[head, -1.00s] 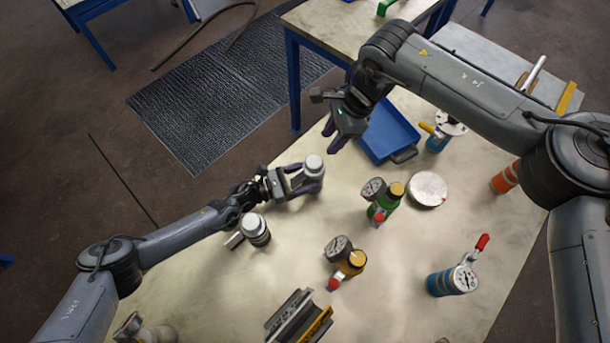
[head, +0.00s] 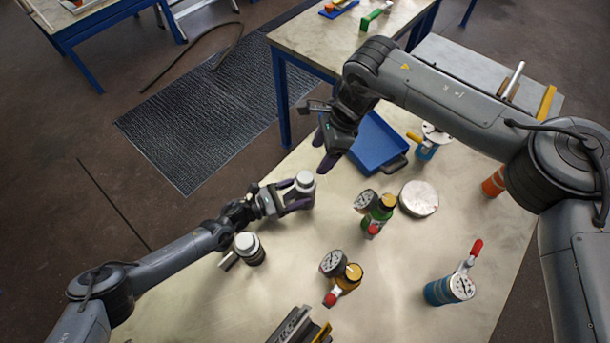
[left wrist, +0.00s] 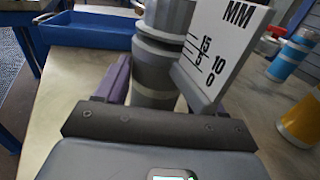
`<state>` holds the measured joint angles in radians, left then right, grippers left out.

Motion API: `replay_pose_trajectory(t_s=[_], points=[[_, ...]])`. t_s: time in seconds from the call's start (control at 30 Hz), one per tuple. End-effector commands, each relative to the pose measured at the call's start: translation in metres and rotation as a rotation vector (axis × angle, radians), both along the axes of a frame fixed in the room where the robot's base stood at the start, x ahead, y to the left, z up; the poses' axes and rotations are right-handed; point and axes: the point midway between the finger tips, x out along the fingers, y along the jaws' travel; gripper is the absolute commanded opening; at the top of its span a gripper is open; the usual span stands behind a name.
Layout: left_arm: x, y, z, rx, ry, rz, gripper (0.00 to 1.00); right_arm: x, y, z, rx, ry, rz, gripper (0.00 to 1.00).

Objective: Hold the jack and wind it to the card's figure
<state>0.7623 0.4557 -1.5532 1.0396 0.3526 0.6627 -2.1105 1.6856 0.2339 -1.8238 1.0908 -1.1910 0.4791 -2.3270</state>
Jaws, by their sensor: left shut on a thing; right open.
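The jack (head: 304,182), a grey cylinder with a pale round top, stands at the table's left edge. My left gripper (head: 298,200) is shut on it. In the left wrist view the jack (left wrist: 155,72) rises between the fingers; a purple finger shows at its left, and its top is cut off. A white plate (left wrist: 228,45) marked MM with 0, 5, 10, 15 stands against its right side. My right gripper (head: 328,150) is open and empty, beyond the jack and apart from it. I cannot make out a card with a figure.
A similar pale-topped cylinder (head: 248,247) stands near my left forearm. A blue tray (head: 375,145) lies behind. Bare tabletop lies between them.

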Motion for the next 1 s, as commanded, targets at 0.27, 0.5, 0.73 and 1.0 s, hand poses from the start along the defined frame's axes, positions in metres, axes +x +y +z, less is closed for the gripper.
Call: replay_pose_trajectory(t_s=[0.27,0.5,0.73,1.0], points=[[0.0001,-0.0003,0.0008,-0.001,-0.002,-0.001,0.06,-0.0008,-0.0012,0.0001,-0.040,0.168,-0.459,0.76],[0.0002,-0.0004,0.0008,-0.001,-0.002,-0.001,0.06,-0.0018,-0.0060,-0.0041,-0.106,0.350,-0.976,0.76],[0.0001,-0.0004,0.0009,-0.001,-0.002,-0.001,0.06,-0.0045,-0.0057,-0.0078,-0.181,0.497,-1.467,0.76],[0.0001,-0.0004,0.0010,-0.001,-0.002,-0.001,0.06,-0.0074,-0.0011,-0.0092,-0.258,0.619,-2.046,0.76]])
